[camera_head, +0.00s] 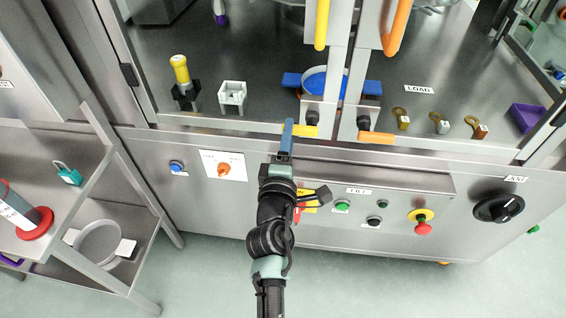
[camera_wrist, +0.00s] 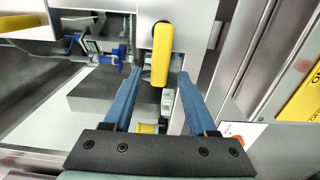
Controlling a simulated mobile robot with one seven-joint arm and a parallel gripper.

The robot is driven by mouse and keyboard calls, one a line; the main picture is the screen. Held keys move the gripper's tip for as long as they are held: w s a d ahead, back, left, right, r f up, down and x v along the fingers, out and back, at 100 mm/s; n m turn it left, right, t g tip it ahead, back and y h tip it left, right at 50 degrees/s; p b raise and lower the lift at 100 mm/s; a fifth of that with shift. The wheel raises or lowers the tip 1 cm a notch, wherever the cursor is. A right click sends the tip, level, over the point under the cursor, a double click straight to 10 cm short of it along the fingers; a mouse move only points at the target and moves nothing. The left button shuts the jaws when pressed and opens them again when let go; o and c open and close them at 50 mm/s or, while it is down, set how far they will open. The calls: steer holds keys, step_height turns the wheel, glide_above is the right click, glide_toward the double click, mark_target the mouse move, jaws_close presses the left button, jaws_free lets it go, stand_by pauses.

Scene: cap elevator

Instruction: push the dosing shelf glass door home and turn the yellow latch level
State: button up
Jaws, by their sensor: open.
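The yellow latch (camera_head: 304,131) sits at the lower right corner of the left glass door, below its yellow bar handle (camera_head: 321,25). The latch lies roughly level in the head view. In the wrist view the latch (camera_wrist: 160,58) stands upright in the picture, as that camera is turned. My gripper (camera_head: 287,124) is at the latch's left end, in front of the door's lower frame. The wrist view shows my gripper (camera_wrist: 158,92) open, its blue fingers apart with the latch's near end between or just beyond them. Contact and any small door gap are unclear.
The right door has an orange handle (camera_head: 397,27) and an orange latch (camera_head: 376,137). A control panel with an emergency stop (camera_head: 423,222) and an orange knob (camera_head: 223,170) lies below. Shelves stand left.

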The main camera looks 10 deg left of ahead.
steer(key=s, duration=1)
steer(key=d+r+m+t+h, duration=0.15)
steer(key=r+m, duration=0.25)
steer(key=r, duration=0.6)
steer(key=w+d+r+m+t, duration=0.15)
steer(key=r+m, duration=0.25)
steer(key=r, duration=0.5)
steer(key=d+r+m+t+h, duration=0.15)
steer(key=r+m, duration=0.25)
steer(key=r, duration=0.6)
steer(key=s+r+m+t+y+p, duration=0.1)
steer(key=s+r+m+t, duration=0.1)
steer(key=s+r, duration=0.35)
steer(key=s+d+r+m+t+y, duration=0.1)
steer(key=s+r+m, duration=0.15)
steer(key=r, duration=0.65)
steer(key=s+r+m+t+y+p, duration=0.1)
steer(key=s+r+m+t, duration=0.1)
steer(key=s+r, duration=0.45)
step_height(320, 180, up, 15)
steer(key=w+p, duration=0.2)
steer(key=p, duration=1.2)
